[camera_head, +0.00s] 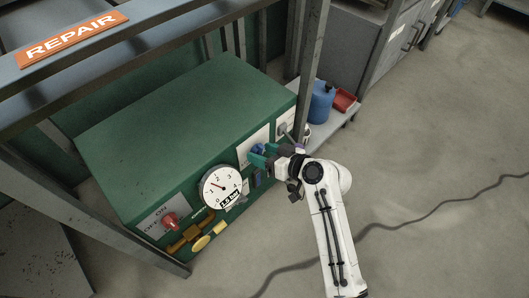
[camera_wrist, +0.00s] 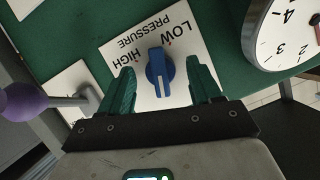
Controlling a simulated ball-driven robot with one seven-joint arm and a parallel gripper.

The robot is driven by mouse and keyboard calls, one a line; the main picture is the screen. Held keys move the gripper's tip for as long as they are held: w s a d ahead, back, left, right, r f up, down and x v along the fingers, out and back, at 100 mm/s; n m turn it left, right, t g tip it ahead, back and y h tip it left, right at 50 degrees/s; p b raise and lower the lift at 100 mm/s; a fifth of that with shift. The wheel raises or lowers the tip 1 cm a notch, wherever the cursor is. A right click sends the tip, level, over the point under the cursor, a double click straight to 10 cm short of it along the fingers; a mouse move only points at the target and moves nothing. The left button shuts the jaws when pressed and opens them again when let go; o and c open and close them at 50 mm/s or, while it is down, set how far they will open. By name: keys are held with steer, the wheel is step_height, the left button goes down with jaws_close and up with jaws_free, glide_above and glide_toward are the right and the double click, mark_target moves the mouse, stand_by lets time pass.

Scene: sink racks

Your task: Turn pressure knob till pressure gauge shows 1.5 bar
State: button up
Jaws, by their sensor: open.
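The blue pressure knob (camera_wrist: 159,70) sits on a white plate (camera_wrist: 118,50) marked PRESSURE, HIGH and LOW. My gripper (camera_wrist: 160,66) is open, with one green finger on each side of the knob and visible gaps between. In the head view my gripper (camera_head: 262,158) is at the front panel of the green box and partly hides the blue knob (camera_head: 258,148). The round white pressure gauge (camera_head: 221,188) is left of it. The gauge also shows partly in the wrist view (camera_wrist: 282,32).
A red ON/OFF knob (camera_head: 170,222) and yellow pipework (camera_head: 190,233) are left of the gauge. In the wrist view a purple-ended lever (camera_wrist: 22,98) is close by on the left. A metal post (camera_head: 312,65) rises right of the box. Open floor lies right.

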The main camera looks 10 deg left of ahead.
steer(key=p+v, duration=0.4)
steer(key=v, duration=0.6)
steer(key=shift+s+d+r, duration=0.15)
steer(key=shift+d, duration=0.15)
steer(key=s+d+f+m+g+h, duration=0.2)
steer(key=s+d+f+h, duration=0.1)
steer(key=s+d, duration=0.35)
steer(key=s+d+f+m+g+h, duration=0.1)
steer(key=s+d+f+h, duration=0.3)
steer(key=s, duration=0.3)
steer(key=s+d+r+m+g+h, duration=0.25)
steer(key=s+d+m+h, duration=0.25)
steer(key=s+d, duration=0.95)
step_height(320, 180, up, 31)
steer(key=s+p, duration=0.2)
steer(key=p, duration=2.9)
steer(key=shift+a+r+m+g, duration=0.2)
steer(key=shift+a+m+g, duration=0.15)
steer(key=shift+a, duration=0.1)
